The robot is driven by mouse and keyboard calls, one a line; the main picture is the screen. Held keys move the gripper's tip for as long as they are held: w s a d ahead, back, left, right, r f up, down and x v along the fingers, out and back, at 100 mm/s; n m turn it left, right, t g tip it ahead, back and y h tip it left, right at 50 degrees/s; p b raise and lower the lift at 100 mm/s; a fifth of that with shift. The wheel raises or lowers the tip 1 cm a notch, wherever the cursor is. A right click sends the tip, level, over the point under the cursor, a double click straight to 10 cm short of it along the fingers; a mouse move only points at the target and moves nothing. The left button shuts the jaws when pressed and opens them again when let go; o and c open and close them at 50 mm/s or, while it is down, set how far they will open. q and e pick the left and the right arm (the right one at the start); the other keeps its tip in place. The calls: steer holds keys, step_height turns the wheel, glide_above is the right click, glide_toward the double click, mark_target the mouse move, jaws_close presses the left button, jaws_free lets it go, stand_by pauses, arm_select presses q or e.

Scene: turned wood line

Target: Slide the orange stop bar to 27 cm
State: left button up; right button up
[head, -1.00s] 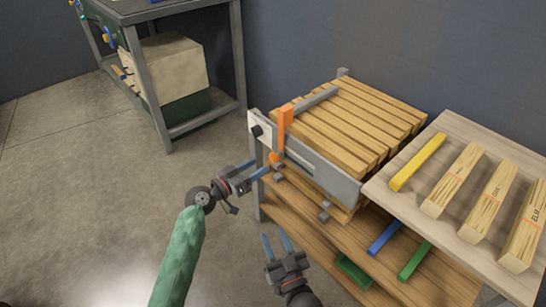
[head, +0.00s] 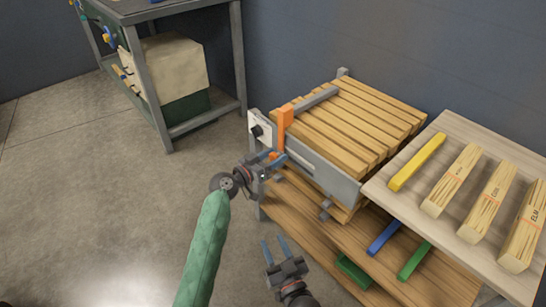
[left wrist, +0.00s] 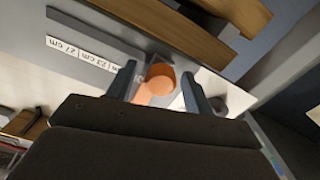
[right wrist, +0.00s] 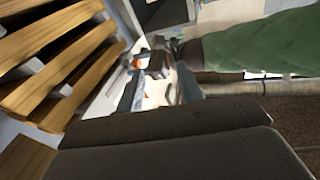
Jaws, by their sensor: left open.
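The orange stop bar (head: 285,122) stands upright at the left end of the grey rail in front of the wooden slats. Its round orange knob (left wrist: 158,82) shows in the left wrist view between my left fingers. My left gripper (head: 274,161) is open around the knob, with a finger on each side; I cannot tell if either touches. A white scale strip (left wrist: 80,53) with cm marks, one seeming to read 27 cm, lies left of the knob in that view. My right gripper (head: 274,248) is open and empty, low in front of the lower shelf.
The slatted wood stack (head: 350,125) fills the rack behind the rail. A pale side table (head: 455,215) at right holds a yellow bar and labelled wood blocks. Blue and green bars lie on the lower shelf (head: 310,217). Floor at left is free.

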mark_target(310, 173)
arm_select(q)
steer(key=shift+c, duration=0.2)
